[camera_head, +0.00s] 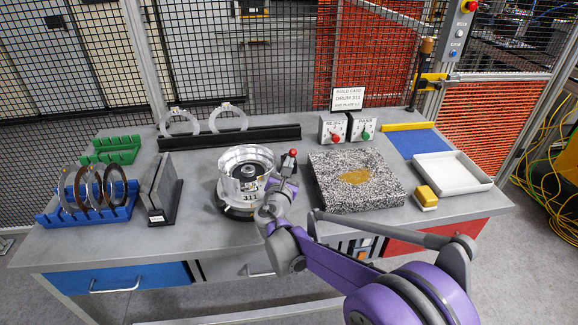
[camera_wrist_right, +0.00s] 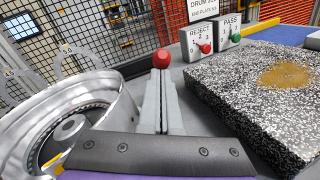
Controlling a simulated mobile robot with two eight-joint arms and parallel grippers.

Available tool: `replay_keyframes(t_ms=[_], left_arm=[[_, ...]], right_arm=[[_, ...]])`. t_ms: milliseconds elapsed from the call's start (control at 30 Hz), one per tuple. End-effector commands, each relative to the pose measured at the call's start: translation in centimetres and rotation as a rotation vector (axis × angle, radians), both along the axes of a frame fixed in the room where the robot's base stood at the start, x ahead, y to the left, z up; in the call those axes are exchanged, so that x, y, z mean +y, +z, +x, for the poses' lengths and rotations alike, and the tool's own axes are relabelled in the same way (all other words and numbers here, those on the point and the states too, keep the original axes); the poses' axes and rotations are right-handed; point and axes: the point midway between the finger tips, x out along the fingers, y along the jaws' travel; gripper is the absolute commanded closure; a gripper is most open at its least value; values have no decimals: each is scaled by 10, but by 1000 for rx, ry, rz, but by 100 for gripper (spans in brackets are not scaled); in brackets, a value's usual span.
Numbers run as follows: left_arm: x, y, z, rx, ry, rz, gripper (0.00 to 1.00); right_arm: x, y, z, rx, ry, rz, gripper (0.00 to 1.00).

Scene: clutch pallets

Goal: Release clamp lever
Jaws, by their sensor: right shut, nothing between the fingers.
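The clamp lever's red ball knob (camera_head: 293,152) shows just beyond the tips of my right gripper (camera_head: 288,165), right of the metal drum (camera_head: 233,172). In the right wrist view the red knob (camera_wrist_right: 162,60) sits above the fingertips. The right gripper (camera_wrist_right: 161,98) is shut with nothing between its fingers; I cannot tell whether it touches the knob. The lever's shaft is hidden behind the fingers. The drum (camera_wrist_right: 100,90) stands at the left of the wrist view, open end up, on a dark round base. My left gripper is out of view.
A speckled stone block (camera_head: 335,195) lies close on the right. REJECT and PASS boxes (camera_head: 347,128) stand behind. A dark upright holder (camera_head: 165,190) and a blue rack (camera_head: 85,214) of rings stand left. A white tray (camera_head: 452,172) and yellow-topped block (camera_head: 425,196) are far right.

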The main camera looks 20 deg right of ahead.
Motion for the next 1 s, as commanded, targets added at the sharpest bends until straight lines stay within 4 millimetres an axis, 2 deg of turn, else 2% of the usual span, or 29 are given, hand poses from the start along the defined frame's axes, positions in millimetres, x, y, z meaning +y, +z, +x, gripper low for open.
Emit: replay_keyframes(t_ms=[33,100,500,833,1000], left_arm=[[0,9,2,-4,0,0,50],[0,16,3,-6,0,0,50],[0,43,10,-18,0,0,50],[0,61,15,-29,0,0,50],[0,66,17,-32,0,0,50]], right_arm=[[-1,12,3,36,-1,12,100],[-2,19,7,98,-1,32,100],[-12,52,39,460,-2,135,100],[-19,65,65,693,0,200,100],[-21,67,72,693,0,199,100]])
